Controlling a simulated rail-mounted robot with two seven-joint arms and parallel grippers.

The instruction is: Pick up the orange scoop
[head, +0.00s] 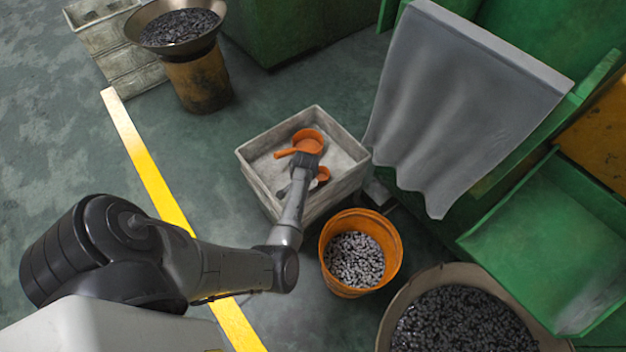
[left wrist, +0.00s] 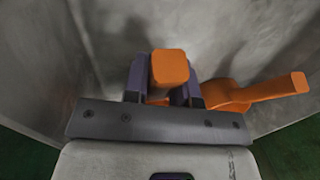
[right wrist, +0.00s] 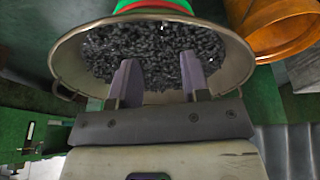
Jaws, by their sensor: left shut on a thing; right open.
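My left gripper (head: 305,162) reaches down into a pale grey crate (head: 348,187). In the left wrist view it is shut on an orange scoop (left wrist: 170,68), whose blocky handle end stands up between the fingers. A second orange scoop (left wrist: 240,95) lies beside the fingers, its handle pointing right. In the head view one orange scoop with a round bowl (head: 308,142) shows beyond the gripper, and more orange (head: 323,174) shows beside it; I cannot tell which is held. My right gripper (right wrist: 158,80) is open and empty over a round pan (right wrist: 70,55) of dark pieces.
An orange bucket (head: 391,245) of grey pieces stands just in front of the crate. A wide bowl (head: 400,300) of dark pieces is at the lower right. Green machinery (head: 550,240) with a grey curtain (head: 450,100) fills the right. A pan (head: 165,48) on a drum stands at the back left.

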